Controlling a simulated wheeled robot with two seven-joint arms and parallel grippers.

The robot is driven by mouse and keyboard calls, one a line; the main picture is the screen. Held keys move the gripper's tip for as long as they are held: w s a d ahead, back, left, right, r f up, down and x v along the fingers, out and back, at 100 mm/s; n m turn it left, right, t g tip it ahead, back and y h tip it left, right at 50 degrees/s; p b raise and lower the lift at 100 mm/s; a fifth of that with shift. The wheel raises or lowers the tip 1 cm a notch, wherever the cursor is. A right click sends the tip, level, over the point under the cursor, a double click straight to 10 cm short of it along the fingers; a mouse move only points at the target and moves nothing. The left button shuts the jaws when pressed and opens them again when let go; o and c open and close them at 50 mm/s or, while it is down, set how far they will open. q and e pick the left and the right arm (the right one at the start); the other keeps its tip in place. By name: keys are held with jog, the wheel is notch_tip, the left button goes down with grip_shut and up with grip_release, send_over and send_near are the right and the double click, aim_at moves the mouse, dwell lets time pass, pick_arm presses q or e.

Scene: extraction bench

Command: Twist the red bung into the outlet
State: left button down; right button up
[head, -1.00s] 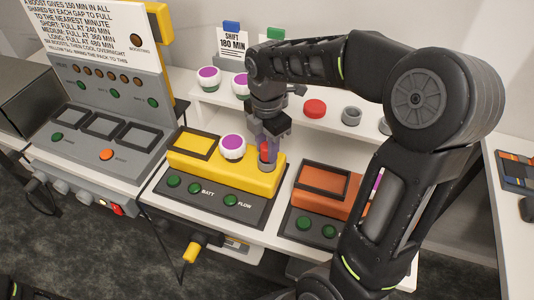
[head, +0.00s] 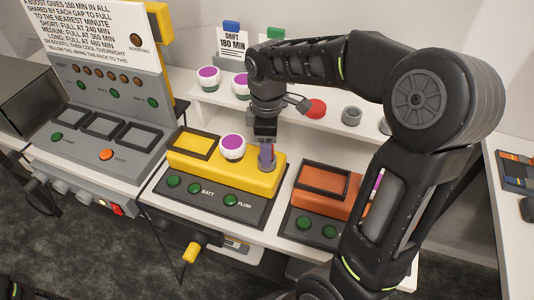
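My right gripper (head: 267,158) points straight down over the outlet (head: 267,166), a grey ring at the right end of the yellow unit (head: 220,171). It is shut on the red bung, which sits at the outlet's mouth. The near finger now hides nearly all of the bung, so how deep it sits cannot be seen. My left gripper is not in view.
A white knob with a purple top (head: 232,146) stands on the yellow unit close left of my gripper. An orange unit (head: 325,188) is to the right.

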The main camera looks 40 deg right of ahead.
jog(key=n+p, duration=0.1)
jog(key=n, duration=0.4)
jog(key=shift+r, duration=0.1)
jog(key=n, duration=0.3)
jog(key=shift+n+p, duration=0.3)
jog(key=shift+c, duration=0.2)
grip_shut()
